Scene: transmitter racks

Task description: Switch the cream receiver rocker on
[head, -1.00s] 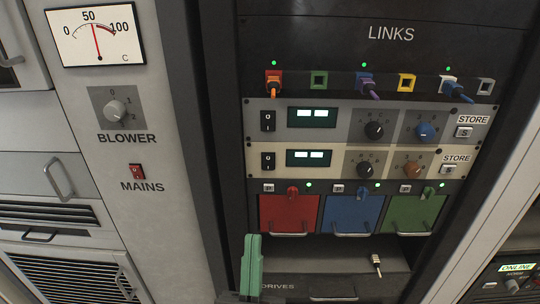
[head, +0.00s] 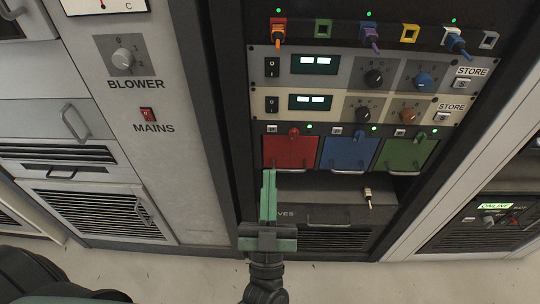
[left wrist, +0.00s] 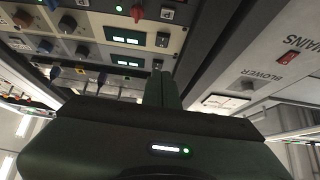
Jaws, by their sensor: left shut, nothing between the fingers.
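The cream receiver (head: 340,104) is the lower of two receiver panels in the rack. Its black rocker (head: 271,104) is at its left end, left of a lit display; I cannot tell which side is pressed. The rocker also shows in the left wrist view (left wrist: 162,39), where the rack appears upside down. My left gripper (head: 268,174) is green, shut and empty. In the head view its tip is below the rocker, at the lower left corner of the red drive (head: 290,151). It is apart from the rocker. My right gripper is not in view.
The grey receiver (head: 335,66) with a similar rocker (head: 272,66) is just above. Blue (head: 348,153) and green (head: 408,155) drives with handles stand beside the red one. A red MAINS switch (head: 148,114) and BLOWER knob (head: 123,58) are on the left cabinet.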

